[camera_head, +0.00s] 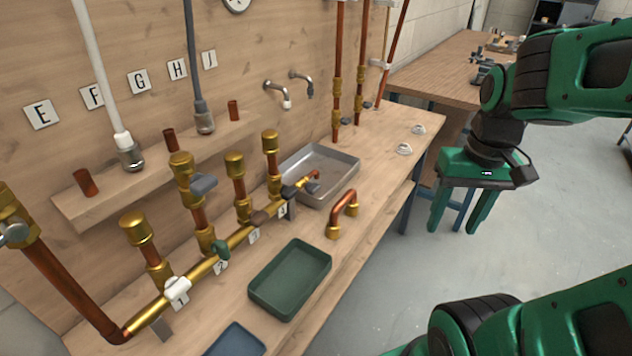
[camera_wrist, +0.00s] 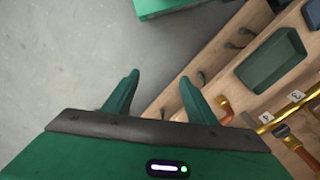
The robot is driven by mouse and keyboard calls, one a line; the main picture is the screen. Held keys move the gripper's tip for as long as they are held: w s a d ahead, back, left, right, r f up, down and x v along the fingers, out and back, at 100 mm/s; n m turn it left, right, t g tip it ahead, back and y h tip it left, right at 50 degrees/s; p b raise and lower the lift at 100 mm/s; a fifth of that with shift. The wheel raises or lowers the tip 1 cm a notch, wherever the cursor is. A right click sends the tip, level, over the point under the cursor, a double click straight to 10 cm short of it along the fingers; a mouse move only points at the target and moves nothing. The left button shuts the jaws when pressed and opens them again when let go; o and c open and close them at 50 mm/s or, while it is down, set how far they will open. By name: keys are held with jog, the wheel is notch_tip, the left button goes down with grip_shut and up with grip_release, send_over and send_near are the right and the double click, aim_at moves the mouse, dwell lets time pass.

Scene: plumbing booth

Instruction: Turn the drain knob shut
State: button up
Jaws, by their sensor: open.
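A brass manifold pipe (camera_head: 240,236) runs along the bench, with several knobs. A grey-blue knob (camera_head: 203,185) sits on a riser. No knob is marked as the drain one, so I cannot tell which it is. My gripper (camera_head: 453,229) is open and empty, pointing down off the bench's right side, apart from all knobs. It also shows in the wrist view (camera_wrist: 160,78).
A grey metal basin (camera_head: 340,186) lies under the spout. Brass-capped risers (camera_head: 235,165) stand along the manifold. The floor (camera_head: 410,290) below my gripper is clear.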

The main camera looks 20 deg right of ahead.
jog(key=w+a+r+n+t+y, duration=0.1)
jog(key=w+a+n, duration=0.2)
jog(key=w, duration=0.4)
jog(key=w+a+r+n, duration=0.1)
jog(key=w+a+n, duration=0.15)
jog(key=w, duration=0.55)
jog(key=n+t+y, duration=0.1)
jog(key=n+y, duration=0.1)
jog(key=n, duration=0.4)
send_near(315, 187)
jog(key=x, duration=0.8)
jog(key=shift+f, duration=0.1)
jog(key=shift+c, duration=0.4)
jog(key=c, duration=1)
jog(key=shift+a, duration=0.15)
